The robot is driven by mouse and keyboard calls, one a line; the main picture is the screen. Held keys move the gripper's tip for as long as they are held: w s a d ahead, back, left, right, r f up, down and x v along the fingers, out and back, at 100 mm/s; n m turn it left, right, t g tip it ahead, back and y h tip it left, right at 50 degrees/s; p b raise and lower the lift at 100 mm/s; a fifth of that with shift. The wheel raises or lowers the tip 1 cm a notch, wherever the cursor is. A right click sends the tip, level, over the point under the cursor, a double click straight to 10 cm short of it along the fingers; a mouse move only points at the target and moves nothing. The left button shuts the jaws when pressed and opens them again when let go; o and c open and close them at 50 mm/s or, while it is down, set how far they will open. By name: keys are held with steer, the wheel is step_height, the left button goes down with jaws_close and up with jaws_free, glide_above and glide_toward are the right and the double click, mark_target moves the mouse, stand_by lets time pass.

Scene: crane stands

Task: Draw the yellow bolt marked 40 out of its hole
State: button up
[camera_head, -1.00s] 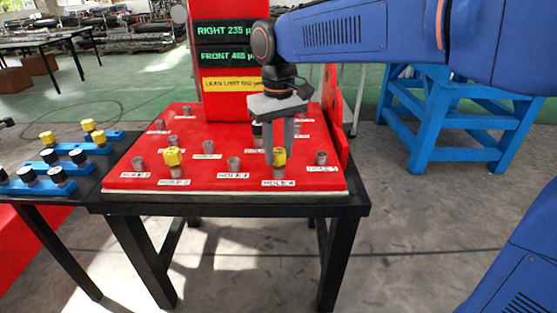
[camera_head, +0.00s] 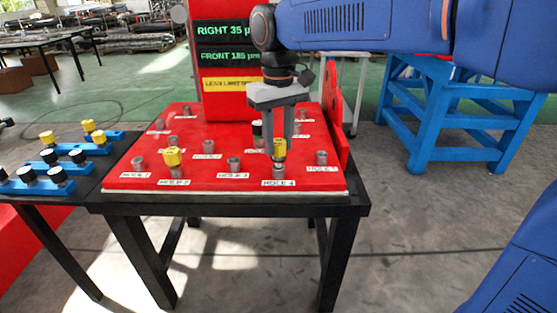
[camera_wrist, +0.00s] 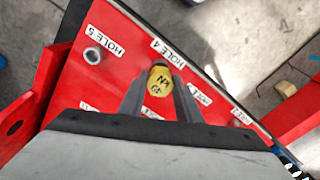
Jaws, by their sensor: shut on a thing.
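The yellow bolt (camera_head: 279,146) is between the two grey fingers of my gripper (camera_head: 279,151), which is shut on it above the hole marked HOLE 4. Its head is raised over the grey hole sleeve (camera_head: 278,171); I cannot tell whether its lower end is still inside. In the wrist view the bolt (camera_wrist: 160,78) shows its round yellow top with dark marking, seemingly "40" and "NM", between the fingertips (camera_wrist: 160,92).
A red column with a display (camera_head: 226,56) reads RIGHT 35 and FRONT 185 above a yellow lean limit label. A red upright plate (camera_head: 335,110) stands close on the right. Blue racks (camera_head: 36,186) with yellow and black bolts lie on the left table. A black-headed bolt (camera_head: 257,128) is behind my gripper.

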steer(key=shift+r, duration=1.6)
